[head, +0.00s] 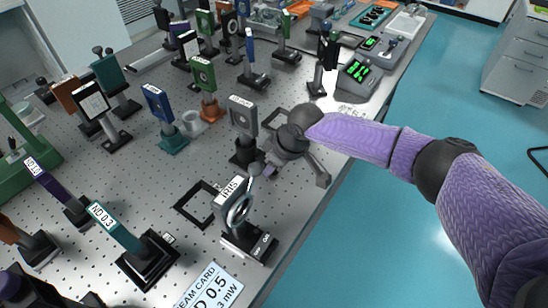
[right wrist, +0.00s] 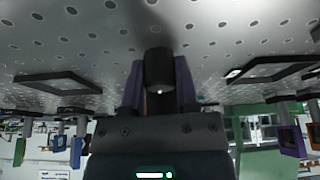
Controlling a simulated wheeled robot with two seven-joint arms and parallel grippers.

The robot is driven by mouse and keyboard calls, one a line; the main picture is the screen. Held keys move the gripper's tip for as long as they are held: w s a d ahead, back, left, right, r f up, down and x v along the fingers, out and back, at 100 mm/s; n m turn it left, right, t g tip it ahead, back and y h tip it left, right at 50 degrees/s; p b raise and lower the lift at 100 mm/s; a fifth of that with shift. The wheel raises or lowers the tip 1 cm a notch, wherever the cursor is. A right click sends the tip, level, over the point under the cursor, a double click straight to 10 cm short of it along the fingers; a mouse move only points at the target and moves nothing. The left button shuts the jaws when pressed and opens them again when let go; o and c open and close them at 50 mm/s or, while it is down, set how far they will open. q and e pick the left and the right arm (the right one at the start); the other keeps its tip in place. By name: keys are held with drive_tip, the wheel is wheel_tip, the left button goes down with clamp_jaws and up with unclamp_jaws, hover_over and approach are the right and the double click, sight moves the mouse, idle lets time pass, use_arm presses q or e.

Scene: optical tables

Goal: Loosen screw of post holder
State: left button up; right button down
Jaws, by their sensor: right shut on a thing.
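A grey optic mount (head: 242,115) stands upright on a black post holder (head: 245,154) near the middle of the optical table. My right gripper (head: 270,166) reaches in from the right, low beside this holder. In the right wrist view its purple fingers stand on both sides of a dark cylindrical screw (right wrist: 160,72). The gripper is shut on it. The screw itself is hidden by the gripper in the head view. My left gripper is not in view.
The perforated table (head: 145,190) is crowded with mounts. An iris mount (head: 238,207) stands just in front of my right gripper, beside an empty black square frame (head: 201,204). An ND 0.3 filter (head: 116,228) stands at the front left. Instruments (head: 357,72) stand at the back right.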

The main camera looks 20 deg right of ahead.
drive_tip(key=shift+c, duration=2)
unclamp_jaws()
drive_tip(key=shift+o, duration=0.2)
drive_tip(key=p+v, duration=0.4)
drive_tip(key=v, duration=0.6)
drive_tip(key=shift+f, duration=0.1)
